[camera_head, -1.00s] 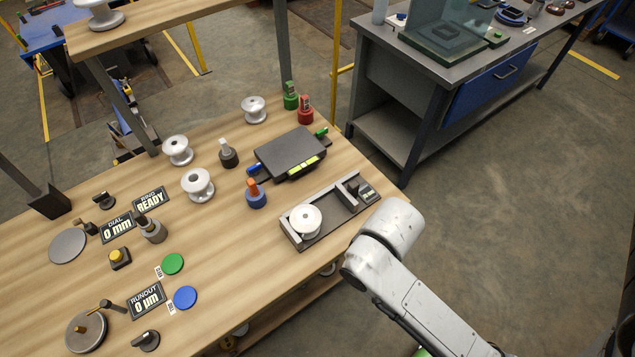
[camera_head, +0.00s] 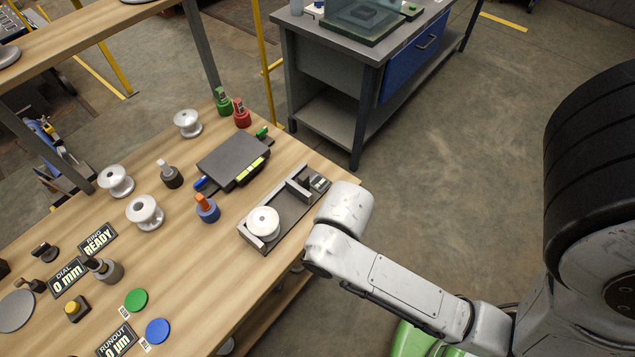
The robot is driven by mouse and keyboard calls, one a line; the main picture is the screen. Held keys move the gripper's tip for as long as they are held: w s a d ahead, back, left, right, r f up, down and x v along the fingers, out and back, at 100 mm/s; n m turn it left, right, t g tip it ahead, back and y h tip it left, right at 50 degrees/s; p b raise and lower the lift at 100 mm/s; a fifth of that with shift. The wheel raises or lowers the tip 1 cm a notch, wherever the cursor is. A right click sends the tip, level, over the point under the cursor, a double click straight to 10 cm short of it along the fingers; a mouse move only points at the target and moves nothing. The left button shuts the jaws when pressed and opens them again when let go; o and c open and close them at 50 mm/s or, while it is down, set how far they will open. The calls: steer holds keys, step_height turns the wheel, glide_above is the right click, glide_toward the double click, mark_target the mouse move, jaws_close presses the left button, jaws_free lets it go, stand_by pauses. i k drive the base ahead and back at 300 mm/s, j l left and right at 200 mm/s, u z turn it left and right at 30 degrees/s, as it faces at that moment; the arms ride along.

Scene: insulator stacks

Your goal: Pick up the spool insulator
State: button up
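Several white spool insulators show in the head view. One spool insulator (camera_head: 263,222) sits in a grey tray-like fixture (camera_head: 287,227) near the table's right edge. Three more stand on the open wood: one at the back (camera_head: 188,123), one at the left (camera_head: 116,181) and one nearer the middle (camera_head: 145,213). I cannot tell which of them the task means. My arm reaches in from the lower right, and its white end link is beside the fixture's right end. My gripper is not visible.
The wooden table (camera_head: 185,265) also holds a dark flat box (camera_head: 233,159), a blue-based post (camera_head: 207,209), a grey post (camera_head: 171,176), and green (camera_head: 222,101) and red (camera_head: 242,113) pieces. Signs and buttons fill the front left. A grey bench (camera_head: 335,75) stands behind; floor at right is clear.

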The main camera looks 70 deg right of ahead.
mark_target(263, 221)
steer(key=k+j, duration=0.35)
steer(key=j+u, duration=0.1)
steer(key=u, duration=1.85)
